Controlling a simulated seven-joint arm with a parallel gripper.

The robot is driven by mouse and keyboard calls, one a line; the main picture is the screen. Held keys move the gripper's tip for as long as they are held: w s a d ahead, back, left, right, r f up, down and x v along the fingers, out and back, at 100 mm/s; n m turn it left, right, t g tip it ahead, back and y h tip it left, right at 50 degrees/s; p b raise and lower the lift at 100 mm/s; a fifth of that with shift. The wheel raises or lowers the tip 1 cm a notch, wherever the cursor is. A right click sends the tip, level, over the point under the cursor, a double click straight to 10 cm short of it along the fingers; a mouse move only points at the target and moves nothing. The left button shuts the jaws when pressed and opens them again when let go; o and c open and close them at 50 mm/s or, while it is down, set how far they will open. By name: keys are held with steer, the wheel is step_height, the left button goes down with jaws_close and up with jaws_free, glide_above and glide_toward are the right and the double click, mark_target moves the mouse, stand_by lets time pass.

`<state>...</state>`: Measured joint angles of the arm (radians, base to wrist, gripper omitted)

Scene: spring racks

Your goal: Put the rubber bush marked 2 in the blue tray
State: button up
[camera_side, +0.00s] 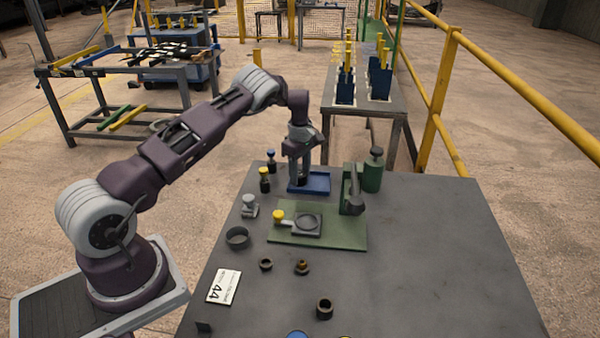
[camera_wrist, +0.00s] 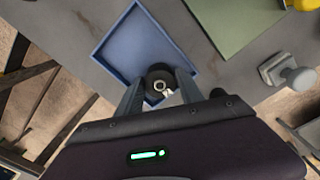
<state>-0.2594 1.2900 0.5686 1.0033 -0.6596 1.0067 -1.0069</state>
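The blue tray (camera_side: 322,186) lies flat at the back of the grey table, and fills the upper middle of the wrist view (camera_wrist: 142,46). My gripper (camera_side: 301,178) points down over the tray's left part. Its fingers, also in the wrist view (camera_wrist: 160,86), are shut on a dark round rubber bush (camera_wrist: 159,78) with a pale centre. The bush is within the tray's outline, low near its floor; I cannot tell whether it touches. Its number is not readable. Other small dark rings, one (camera_side: 265,264) at left, one (camera_side: 302,267) beside it and one (camera_side: 324,309) nearer, stand on the table.
A green plate (camera_side: 345,240) with a press-like fixture (camera_side: 352,190) stands just in front and right of the tray. Small bottles (camera_side: 265,180) and a grey knobbed part (camera_side: 249,206) stand to the left. The table's right side is clear.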

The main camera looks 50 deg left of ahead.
steer(key=s+d+r+m+t, duration=0.1)
steer(key=s+d+r, duration=0.15)
steer(key=r, duration=0.95)
steer(key=s+d+r+m+t, duration=0.1)
steer(key=d+r+m, duration=0.15)
steer(key=r, duration=0.95)
steer(key=s+d+r+m+h, duration=0.1)
steer(key=s+d+r+m, duration=0.3)
steer(key=s+d+r, duration=0.45)
steer(key=s+d+m+t, duration=0.1)
steer(key=s+d+m, duration=0.3)
steer(key=s, duration=0.4)
steer(key=s+d+m+t, duration=0.1)
steer(key=s+d+m, duration=0.3)
steer(key=s, duration=0.4)
steer(key=s+d+m+t+y, duration=0.1)
steer(key=s+d+m, duration=0.3)
steer(key=s, duration=0.4)
steer(key=shift+s+d+f+m+t, duration=0.15)
steer(key=shift+d+f+m+t, duration=0.25)
steer(key=shift+m, duration=0.35)
